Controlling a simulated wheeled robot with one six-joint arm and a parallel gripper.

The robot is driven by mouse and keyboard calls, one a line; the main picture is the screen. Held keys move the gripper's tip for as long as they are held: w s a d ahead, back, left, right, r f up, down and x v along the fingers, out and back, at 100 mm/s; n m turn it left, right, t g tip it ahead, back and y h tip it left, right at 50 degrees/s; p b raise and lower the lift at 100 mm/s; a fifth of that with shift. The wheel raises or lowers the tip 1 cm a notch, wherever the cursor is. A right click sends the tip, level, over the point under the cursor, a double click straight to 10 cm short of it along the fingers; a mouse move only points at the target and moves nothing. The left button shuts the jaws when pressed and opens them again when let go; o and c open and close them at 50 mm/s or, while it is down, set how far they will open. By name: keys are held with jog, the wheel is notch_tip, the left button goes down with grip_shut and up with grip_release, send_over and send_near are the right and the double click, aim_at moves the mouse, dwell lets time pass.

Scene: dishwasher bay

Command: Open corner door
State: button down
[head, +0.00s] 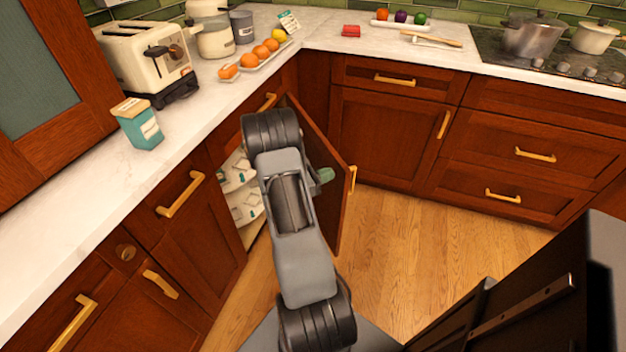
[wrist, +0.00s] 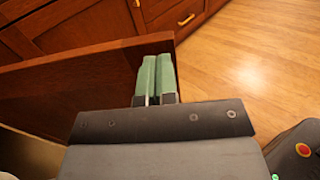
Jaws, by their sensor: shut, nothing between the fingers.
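The corner door (head: 318,150) is dark reddish wood with a brass handle (head: 352,178) at its free edge. It stands swung well out from the corner cabinet in the head view. Shelves (head: 246,205) with small boxes show in the opening. My gripper (head: 325,175) has green fingertips and is at the inner face of the door, near its free edge. In the wrist view my gripper (wrist: 157,75) is shut and empty, with its tips close to the door's inner side (wrist: 75,85). I cannot tell whether they touch it.
A marble counter (head: 200,110) runs above the cabinets, with a toaster (head: 150,60) and a teal box (head: 138,122) on the left. Drawers (head: 520,155) and a stove stand at the right. Wooden floor (head: 395,250) is clear beyond the door.

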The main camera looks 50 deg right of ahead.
aim_at(344, 170)
jog(key=shift+x, duration=1.75)
jog(key=shift+d, duration=0.1)
